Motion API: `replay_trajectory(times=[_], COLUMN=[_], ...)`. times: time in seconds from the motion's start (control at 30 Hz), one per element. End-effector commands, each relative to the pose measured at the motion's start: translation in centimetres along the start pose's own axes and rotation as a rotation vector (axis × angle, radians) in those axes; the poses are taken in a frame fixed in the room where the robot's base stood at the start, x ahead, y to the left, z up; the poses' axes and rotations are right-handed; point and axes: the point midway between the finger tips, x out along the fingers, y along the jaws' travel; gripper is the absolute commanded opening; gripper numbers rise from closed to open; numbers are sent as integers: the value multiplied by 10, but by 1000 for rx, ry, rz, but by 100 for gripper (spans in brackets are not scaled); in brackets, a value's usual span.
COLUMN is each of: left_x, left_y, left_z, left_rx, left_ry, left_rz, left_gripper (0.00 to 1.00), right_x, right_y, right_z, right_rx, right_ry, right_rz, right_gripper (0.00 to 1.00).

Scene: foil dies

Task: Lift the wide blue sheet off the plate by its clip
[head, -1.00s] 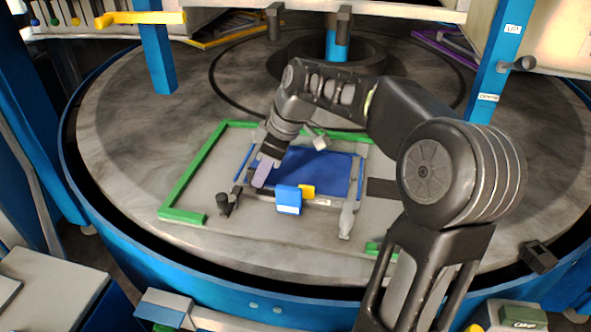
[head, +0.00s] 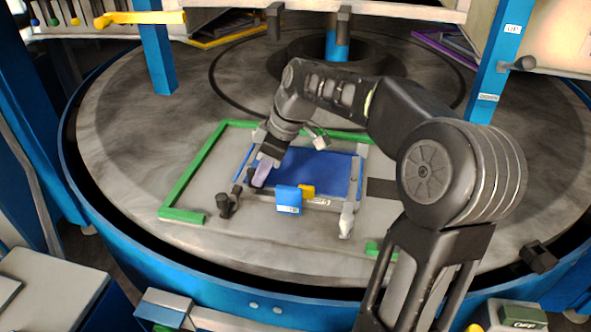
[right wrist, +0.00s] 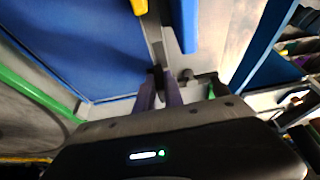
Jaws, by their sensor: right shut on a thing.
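The wide blue sheet (head: 322,172) lies across the pale plate (head: 190,195) in the head view; it fills the upper left of the right wrist view (right wrist: 65,45). A grey bar with a light label (head: 319,201) runs along its near edge. My right gripper (head: 261,178) is at the left end of this bar. Its fingers (right wrist: 160,92) are shut on a small dark piece (right wrist: 157,74) by the sheet's edge, which I take to be the clip. My arm and fingers partly hide the sheet's left side. My left gripper is not in view.
A blue block (head: 289,199) and a yellow block (head: 307,191) stand at the bar's middle. A green frame (head: 193,180) borders the plate. A black post (head: 225,205) and a grey post (head: 346,220) stand near the front. The turntable's left is clear.

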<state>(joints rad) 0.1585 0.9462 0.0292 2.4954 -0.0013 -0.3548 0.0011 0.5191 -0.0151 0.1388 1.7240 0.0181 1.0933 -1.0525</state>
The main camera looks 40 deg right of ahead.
Motion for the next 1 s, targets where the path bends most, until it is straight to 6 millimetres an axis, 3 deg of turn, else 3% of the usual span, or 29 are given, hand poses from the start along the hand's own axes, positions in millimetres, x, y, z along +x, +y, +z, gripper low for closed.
replay_trajectory(times=[0.63,0.77,1.0], left_x=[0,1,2], left_y=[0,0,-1], left_z=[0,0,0], left_rx=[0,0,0], left_ry=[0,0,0], left_rz=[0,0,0], left_gripper=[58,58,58], right_x=[-5,-20,-63], right_y=[0,1,1], right_z=[-2,-9,-27], right_rx=[-2,-2,-3], right_ry=[1,2,2], right_rz=[2,3,4], right_gripper=[0,0,0])
